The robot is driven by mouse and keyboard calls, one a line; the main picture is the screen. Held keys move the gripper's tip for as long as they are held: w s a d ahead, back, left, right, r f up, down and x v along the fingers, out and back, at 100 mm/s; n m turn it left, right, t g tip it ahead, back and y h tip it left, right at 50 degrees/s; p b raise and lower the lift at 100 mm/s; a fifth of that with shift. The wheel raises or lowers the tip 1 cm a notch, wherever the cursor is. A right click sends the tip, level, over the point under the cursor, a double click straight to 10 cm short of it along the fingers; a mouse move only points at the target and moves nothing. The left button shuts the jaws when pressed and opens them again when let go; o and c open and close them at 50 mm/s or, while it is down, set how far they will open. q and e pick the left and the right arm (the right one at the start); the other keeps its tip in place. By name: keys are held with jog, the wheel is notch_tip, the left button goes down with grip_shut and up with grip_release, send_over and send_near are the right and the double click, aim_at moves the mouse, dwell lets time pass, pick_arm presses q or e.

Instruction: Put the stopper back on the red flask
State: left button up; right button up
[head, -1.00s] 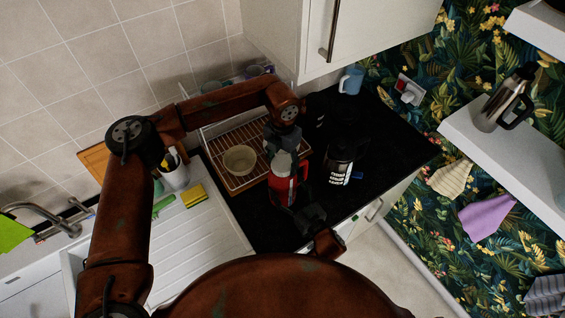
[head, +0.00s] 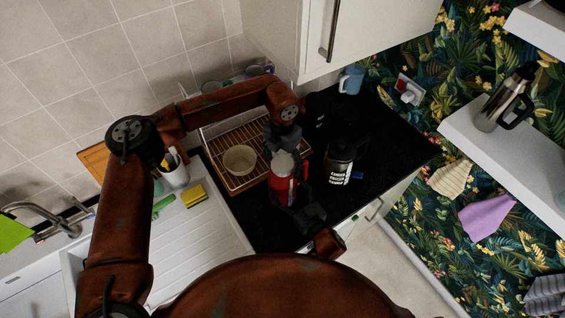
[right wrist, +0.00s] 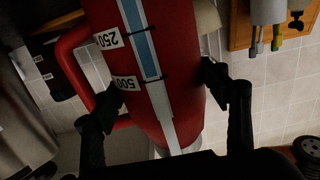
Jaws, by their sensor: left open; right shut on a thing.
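The red flask (head: 283,188) stands upright on the dark counter in the head view. A pale grey piece on its top (head: 284,163) looks like the stopper; I cannot tell how well it is seated. My left gripper (head: 285,152) is open, its fingers around and just above this grey top. My right gripper (head: 306,212) is shut on the flask from the front right. In the right wrist view the flask (right wrist: 152,75) fills the middle, with a blue level strip and volume marks. The right gripper's fingers (right wrist: 160,92) flank its body; the flask's top is out of that view.
A wooden-slatted dish rack (head: 238,187) with a beige bowl (head: 240,160) stands left of the flask. A dark coffee jar with white lettering (head: 340,165) stands close on the right. A blue mug (head: 351,79) is farther back.

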jog(key=shift+f, duration=0.1)
pick_arm(q)
notch_tip(320, 180, up, 12)
dwell(0.5)
pick_arm(e)
jog(key=o, duration=2.4)
jog(key=shift+o, duration=0.2)
jog(key=v, duration=1.2)
